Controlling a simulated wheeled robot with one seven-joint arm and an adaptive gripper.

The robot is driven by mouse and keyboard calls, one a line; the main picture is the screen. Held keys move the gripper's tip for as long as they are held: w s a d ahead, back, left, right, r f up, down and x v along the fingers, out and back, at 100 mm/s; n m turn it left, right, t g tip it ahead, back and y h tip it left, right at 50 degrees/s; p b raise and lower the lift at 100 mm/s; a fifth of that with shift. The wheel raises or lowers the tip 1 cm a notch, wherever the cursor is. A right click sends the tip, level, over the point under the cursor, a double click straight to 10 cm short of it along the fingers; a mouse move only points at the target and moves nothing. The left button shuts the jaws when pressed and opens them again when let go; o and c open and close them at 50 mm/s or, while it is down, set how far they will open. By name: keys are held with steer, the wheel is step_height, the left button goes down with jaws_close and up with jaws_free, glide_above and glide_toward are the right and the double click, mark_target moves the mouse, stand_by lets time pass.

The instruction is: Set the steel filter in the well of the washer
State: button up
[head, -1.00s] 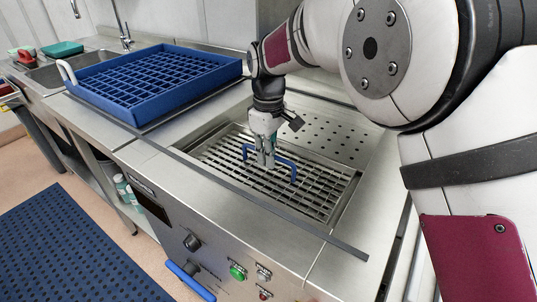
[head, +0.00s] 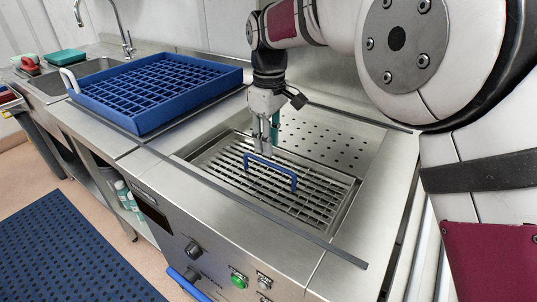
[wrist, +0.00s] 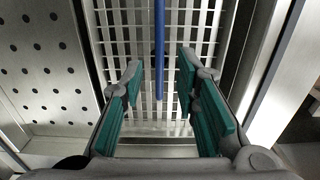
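The steel filter (head: 315,211) is a slatted metal grid with a blue arched handle (head: 271,170). It lies inside the sunken well (head: 348,207) of the washer and looks about level; I cannot tell whether every edge is fully down. My gripper (head: 264,149) is just above and behind the handle, pointing down. In the wrist view my gripper (wrist: 160,62) has its green-padded fingers spread, with nothing held between them. The blue handle (wrist: 159,40) shows there as a narrow bar beyond the fingers, above the grid (wrist: 115,50).
A blue rack (head: 150,122) sits on the counter to the left of the well. A perforated steel panel (head: 325,140) lies behind the filter. A sink (head: 90,70) with a tap is farther left. Knobs and a green button (head: 239,281) are on the washer front.

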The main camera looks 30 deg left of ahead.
steer(key=shift+r+p, duration=0.3)
steer(key=shift+r, duration=2.1)
